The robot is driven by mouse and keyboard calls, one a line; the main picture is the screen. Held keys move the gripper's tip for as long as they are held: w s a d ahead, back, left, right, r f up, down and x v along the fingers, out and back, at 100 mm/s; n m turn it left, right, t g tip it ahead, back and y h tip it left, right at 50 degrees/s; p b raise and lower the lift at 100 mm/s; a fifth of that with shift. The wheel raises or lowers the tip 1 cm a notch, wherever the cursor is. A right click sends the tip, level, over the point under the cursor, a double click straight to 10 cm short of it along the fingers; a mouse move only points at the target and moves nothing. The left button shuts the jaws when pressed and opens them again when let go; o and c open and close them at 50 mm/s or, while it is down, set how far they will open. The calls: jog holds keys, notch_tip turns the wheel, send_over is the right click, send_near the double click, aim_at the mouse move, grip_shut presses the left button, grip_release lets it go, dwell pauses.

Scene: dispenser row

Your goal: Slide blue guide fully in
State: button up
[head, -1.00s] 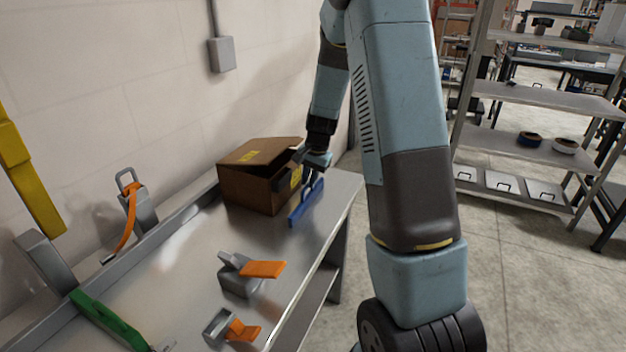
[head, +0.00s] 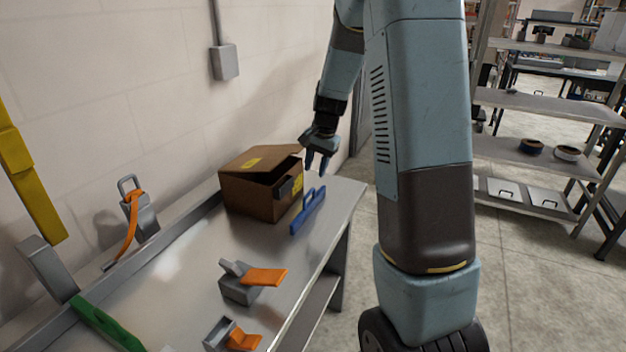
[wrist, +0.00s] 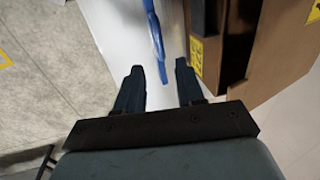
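The blue guide (head: 308,212), a flat strip with a raised handle, lies on the metal bench beside the cardboard box, near the bench's right edge. It also shows in the wrist view (wrist: 157,35), ahead of my fingertips and between their lines. My gripper (head: 317,165) hangs above the bench end, just above and behind the guide's handle. The guide's lower edge against the bench is too small to make out.
An open cardboard box (head: 250,195) stands close to the left of the guide. Grey dispensers with orange levers (head: 265,277) and a green strip (head: 105,322) lie nearer on the bench (head: 180,265). A wall is behind. Shelves (head: 545,155) stand at right.

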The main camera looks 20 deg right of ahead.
jog(key=r, duration=0.5)
jog(key=shift+s+d+r, duration=0.3)
jog(key=shift+s+d, duration=0.1)
jog(key=shift+c, duration=0.9)
jog(key=s+d+f+m+y, duration=0.1)
jog(key=s+f+m, duration=0.1)
jog(key=s+d+f+m+y, duration=0.1)
jog(key=s+f+m, duration=0.1)
jog(key=m, duration=0.1)
jog(key=s+d+f+m+y, duration=0.1)
jog(key=f+m+y, duration=0.1)
jog(key=shift+s+f+m, duration=0.15)
jog(key=shift+s+m, duration=0.25)
grip_shut()
jog(key=m+t+y, duration=0.2)
jog(key=m+t, duration=0.4)
jog(key=m, duration=0.4)
send_near(309, 203)
jog(key=shift+w+a+f, duration=0.1)
jog(key=shift+a+f, duration=0.05)
jog(key=shift+f, duration=0.75)
jog(key=shift+w+a+r, duration=0.3)
jog(key=shift+w+a, duration=0.45)
jog(key=shift+w, duration=0.05)
jog(key=shift+w+a+r, duration=0.15)
jog(key=shift+w+a, duration=0.4)
jog(key=shift+w, duration=0.1)
